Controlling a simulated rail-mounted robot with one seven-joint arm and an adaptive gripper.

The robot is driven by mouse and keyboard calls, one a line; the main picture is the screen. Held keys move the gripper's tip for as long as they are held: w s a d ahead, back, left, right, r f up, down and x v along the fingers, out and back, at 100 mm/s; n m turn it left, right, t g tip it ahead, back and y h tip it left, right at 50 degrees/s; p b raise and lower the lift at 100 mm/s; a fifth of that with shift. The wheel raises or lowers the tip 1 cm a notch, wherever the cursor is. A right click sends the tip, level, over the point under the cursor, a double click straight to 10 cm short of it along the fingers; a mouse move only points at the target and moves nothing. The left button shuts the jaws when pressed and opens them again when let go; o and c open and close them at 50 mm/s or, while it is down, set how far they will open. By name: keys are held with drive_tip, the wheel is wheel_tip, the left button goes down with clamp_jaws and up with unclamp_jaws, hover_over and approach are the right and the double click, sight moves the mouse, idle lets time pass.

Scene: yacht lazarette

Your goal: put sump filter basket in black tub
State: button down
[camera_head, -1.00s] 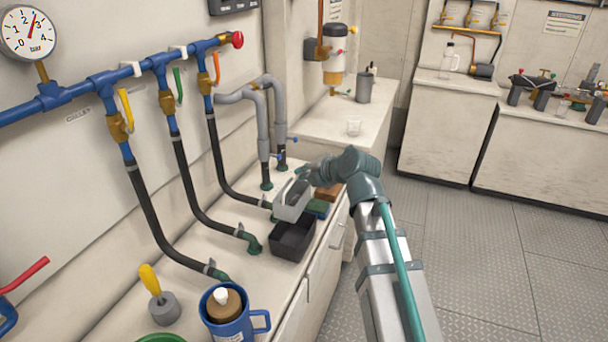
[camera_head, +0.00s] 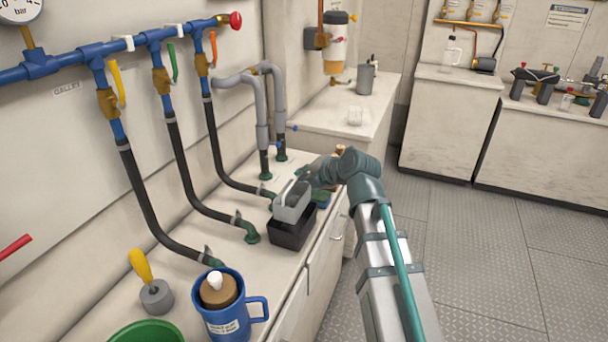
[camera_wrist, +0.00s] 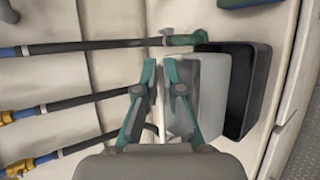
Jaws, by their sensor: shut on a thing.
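The sump filter basket (camera_head: 291,208) is a light grey open box with an upright handle. My gripper (camera_head: 303,181) is shut on its handle and holds it upright over the black tub (camera_head: 293,236). In the wrist view the basket (camera_wrist: 214,90) covers the left part of the tub (camera_wrist: 262,92), whose right part shows beyond it. The fingertips (camera_wrist: 160,65) are at the basket's left side in that view. The tub stands on the counter near its front edge. I cannot tell how far the basket's bottom is above or inside the tub.
Black hoses with green end fittings (camera_head: 251,233) run down to the counter left of the tub. A blue and green item (camera_head: 322,199) lies behind it. A blue jug (camera_head: 228,318), a green bowl (camera_head: 150,331) and a yellow-handled tool (camera_head: 150,285) stand nearer.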

sight(308, 200)
drive_tip(key=shift+f+b, duration=3.4)
drive_tip(key=shift+f, duration=0.55)
drive_tip(key=shift+f+b, duration=0.55)
drive_tip(key=shift+b, duration=0.1)
drive_tip(key=c, duration=1.2)
unclamp_jaws()
drive_tip(key=shift+s, duration=0.1)
drive_tip(key=v, duration=1.2)
